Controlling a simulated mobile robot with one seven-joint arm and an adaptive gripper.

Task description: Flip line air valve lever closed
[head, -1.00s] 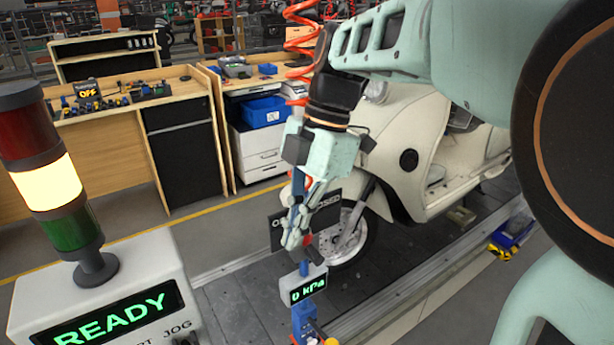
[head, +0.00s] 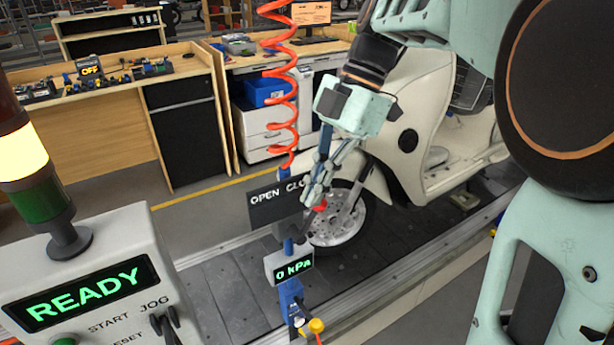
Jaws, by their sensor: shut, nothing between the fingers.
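The air valve stands in the lower middle of the head view: a blue post with a gauge box (head: 289,267) reading "0 kPa". A dark sign plate (head: 277,202) behind it reads "OPEN" and part of "CLOSED", the rest covered by my gripper. My gripper (head: 314,203) points down, shut and empty, at the plate's right side. A red-tipped lever (head: 319,207) shows at the fingertips, on the "CLOSED" side. I cannot tell whether the fingers touch it.
A READY control box (head: 90,290) with a signal tower (head: 40,200) stands at left. A cream scooter (head: 400,140) stands on the slat conveyor behind the valve. A red coiled hose (head: 283,100) hangs down to the valve. A yellow fitting (head: 316,326) sits low on the post.

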